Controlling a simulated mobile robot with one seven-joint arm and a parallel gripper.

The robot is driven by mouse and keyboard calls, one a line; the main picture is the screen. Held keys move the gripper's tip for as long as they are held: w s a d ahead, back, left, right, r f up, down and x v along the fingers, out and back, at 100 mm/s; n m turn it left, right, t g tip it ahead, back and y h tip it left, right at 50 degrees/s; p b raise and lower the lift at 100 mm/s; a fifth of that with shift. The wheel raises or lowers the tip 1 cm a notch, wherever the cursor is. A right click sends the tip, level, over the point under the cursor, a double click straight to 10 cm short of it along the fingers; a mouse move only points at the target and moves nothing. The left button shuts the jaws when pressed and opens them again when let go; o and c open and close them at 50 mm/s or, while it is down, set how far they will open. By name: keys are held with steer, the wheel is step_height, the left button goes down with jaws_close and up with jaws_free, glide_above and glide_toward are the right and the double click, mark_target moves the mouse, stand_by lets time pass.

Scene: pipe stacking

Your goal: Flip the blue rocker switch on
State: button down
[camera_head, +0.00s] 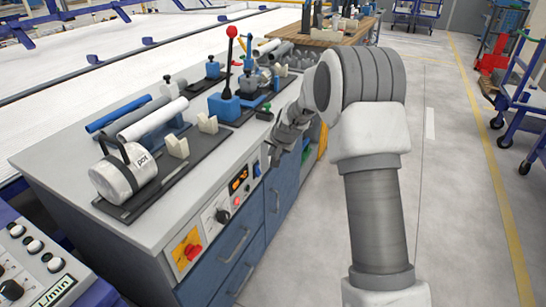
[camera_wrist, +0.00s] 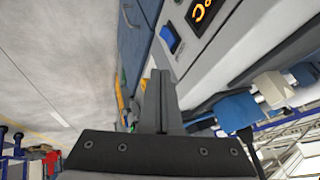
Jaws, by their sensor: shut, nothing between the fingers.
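The blue rocker switch (camera_wrist: 169,39) is on the light grey front panel of the bench in the wrist view, beside the orange lit display (camera_wrist: 201,11). It also shows small in the head view (camera_head: 256,169), right of the display. I cannot tell which way the rocker is tilted. My gripper (camera_wrist: 160,75) is shut and empty, and its fingertips are close to the panel, a little apart from the switch in the picture. In the head view my gripper (camera_head: 273,155) is in front of the panel, just right of the switch; the arm partly hides the bench there.
The panel also carries a red knob on a yellow plate (camera_head: 187,250) and a dial (camera_head: 222,215). Blue drawers (camera_head: 238,256) with handles are below. A blue lever base with a red ball (camera_head: 231,32) and pipes in holders stand on top.

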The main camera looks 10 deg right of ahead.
steer(key=shift+a+v, duration=0.2)
steer(key=shift+v, duration=0.8)
steer(key=shift+r, duration=0.1)
steer(key=s+r+n, duration=0.3)
steer(key=s+r, duration=1.3)
steer(key=s, duration=0.3)
steer(key=s+d+r+n+g+h, duration=0.1)
steer(key=s+d+n, duration=0.1)
steer(key=s, duration=2.2)
step_height(320, 180, up, 17)
steer(key=p, duration=1.7)
steer(key=shift+w+a+f, duration=0.15)
steer(key=shift+w+a, duration=0.1)
steer(key=shift+w, duration=0.1)
